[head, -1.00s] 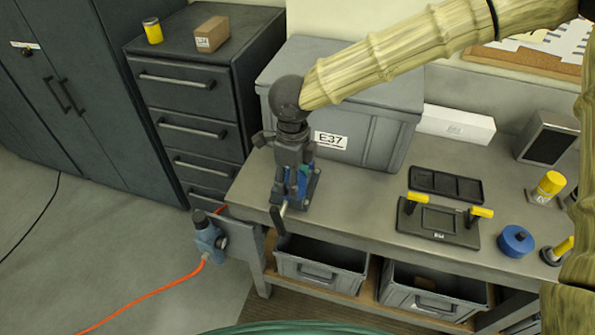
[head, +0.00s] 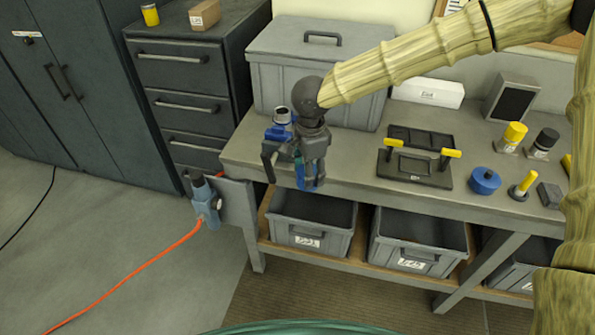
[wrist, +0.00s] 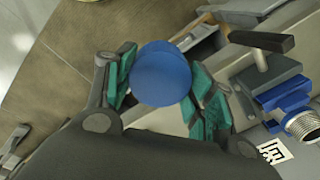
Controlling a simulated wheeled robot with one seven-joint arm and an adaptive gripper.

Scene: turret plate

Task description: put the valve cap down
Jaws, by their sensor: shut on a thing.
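My gripper (head: 305,180) is shut on a round blue cap, the valve cap (wrist: 160,78), which sits between the teal finger pads in the wrist view. In the head view only a little blue shows between the fingers. I hold it near the bench's front left edge; its height over the bench is hard to tell. The blue valve body (head: 278,132) stands on the bench just behind and left of my gripper. Its bare threaded metal neck (wrist: 304,127) shows in the wrist view, apart from the cap.
The grey bench (head: 350,175) has a lidded crate (head: 262,80) at the back. A black tray with yellow handles (head: 415,168), a blue round part (head: 485,181) and yellow-topped pieces (head: 513,135) stand right. Free bench top lies between my gripper and the black tray.

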